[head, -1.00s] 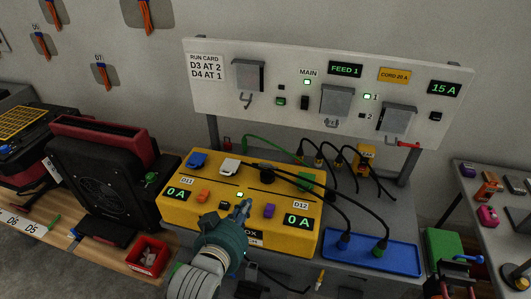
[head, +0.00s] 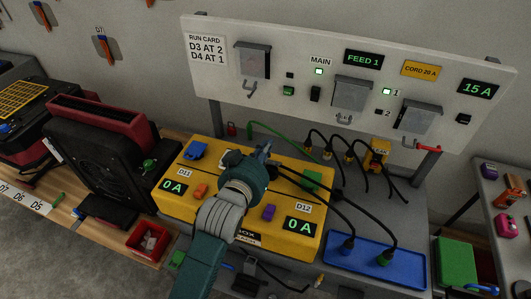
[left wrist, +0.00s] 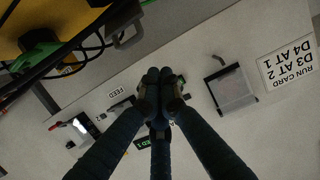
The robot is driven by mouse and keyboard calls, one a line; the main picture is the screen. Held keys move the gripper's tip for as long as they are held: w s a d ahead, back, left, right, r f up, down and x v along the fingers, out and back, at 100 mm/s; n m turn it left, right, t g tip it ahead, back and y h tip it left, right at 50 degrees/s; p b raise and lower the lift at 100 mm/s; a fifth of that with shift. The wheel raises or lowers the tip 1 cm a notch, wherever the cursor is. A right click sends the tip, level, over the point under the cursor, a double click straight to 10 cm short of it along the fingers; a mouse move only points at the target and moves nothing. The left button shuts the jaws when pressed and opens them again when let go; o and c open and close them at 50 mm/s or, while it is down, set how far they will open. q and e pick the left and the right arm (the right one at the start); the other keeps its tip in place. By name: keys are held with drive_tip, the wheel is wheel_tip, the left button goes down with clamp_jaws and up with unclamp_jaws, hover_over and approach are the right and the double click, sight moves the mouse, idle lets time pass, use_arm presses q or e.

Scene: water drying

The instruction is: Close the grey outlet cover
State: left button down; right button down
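A pale grey cover (head: 232,158) sits on top of the yellow box (head: 172,208), between a blue cover (head: 196,150) and my left gripper; part of it is hidden behind the gripper. Three grey flip covers hang on the white wall panel: left (head: 252,60), middle (head: 351,93) and right (head: 415,117). The left panel cover also shows in the left wrist view (left wrist: 232,88). My left gripper (head: 263,150) is over the rear of the yellow box, its fingers drawn together, with nothing seen between them. In the left wrist view its dark fingertips (left wrist: 160,78) meet. My right gripper is out of view.
Black cords run from the yellow box to a blue tray (head: 375,265) on the right. Hanging plugs (head: 349,153) and a green cable (head: 270,128) lie behind the box. A black fan unit (head: 105,150) stands to the left.

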use_arm(q)
drive_tip(key=x, duration=0.3)
drive_tip(key=shift+w+d, duration=0.1)
drive_tip(key=shift+w, duration=0.1)
drive_tip(key=s+f+p, duration=0.1)
drive_tip(key=s+a+f, duration=0.1)
drive_tip(key=s, duration=0.1)
drive_tip(key=shift+s+a+f+p, duration=0.1)
drive_tip(key=shift+s+f+p, duration=0.1)
drive_tip(key=shift+s+p, duration=0.15)
drive_tip(key=shift+w, duration=0.15)
